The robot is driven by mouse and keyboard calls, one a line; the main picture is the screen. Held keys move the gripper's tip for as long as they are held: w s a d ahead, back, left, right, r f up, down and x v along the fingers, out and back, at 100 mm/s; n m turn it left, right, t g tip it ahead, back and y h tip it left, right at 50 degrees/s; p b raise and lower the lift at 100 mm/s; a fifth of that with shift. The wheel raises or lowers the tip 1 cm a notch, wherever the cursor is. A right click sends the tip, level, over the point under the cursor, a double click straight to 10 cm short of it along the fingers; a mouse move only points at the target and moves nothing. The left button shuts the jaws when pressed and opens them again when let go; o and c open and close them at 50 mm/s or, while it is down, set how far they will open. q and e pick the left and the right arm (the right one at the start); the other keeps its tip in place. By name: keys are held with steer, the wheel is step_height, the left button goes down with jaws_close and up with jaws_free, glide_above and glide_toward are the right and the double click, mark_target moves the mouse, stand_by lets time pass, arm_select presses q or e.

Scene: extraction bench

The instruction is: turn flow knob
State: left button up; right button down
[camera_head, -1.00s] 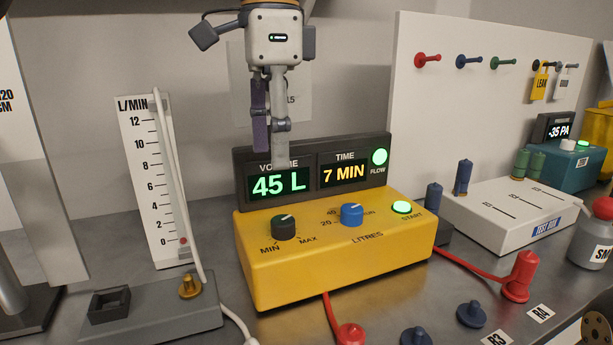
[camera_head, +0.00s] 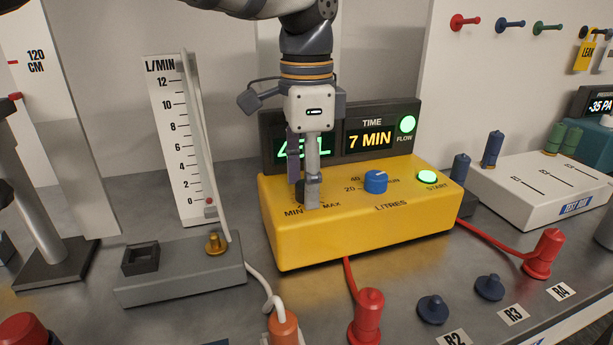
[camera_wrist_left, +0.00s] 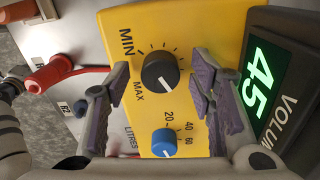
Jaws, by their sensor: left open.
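The black knob (camera_wrist_left: 160,70) with a pale pointer line sits on the yellow pump box (camera_head: 350,235), beside the MIN and MAX marks. In the head view it is mostly hidden behind my left gripper (camera_head: 306,196). That gripper points down at the box's left part. In the left wrist view its open fingers (camera_wrist_left: 162,84) stand on either side of the black knob, with gaps visible; contact is not clear. The blue LITRES knob (camera_head: 375,182) is to the right; it also shows in the wrist view (camera_wrist_left: 164,142). My right gripper is not in view.
The display (camera_head: 370,138) behind reads 7 MIN; my gripper partly covers the volume reading. The FLOW lamp (camera_head: 407,124) and START button (camera_head: 427,177) glow green. A flow gauge (camera_head: 178,135) with a brass knob (camera_head: 216,243) stands left. Red plugs (camera_head: 367,318) are in front.

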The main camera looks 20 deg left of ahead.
arm_select(q)
steer(key=shift+c, duration=0.4)
steer(key=c, duration=1.1)
steer(key=shift+n, duration=3.2)
steer(key=o, duration=1.2)
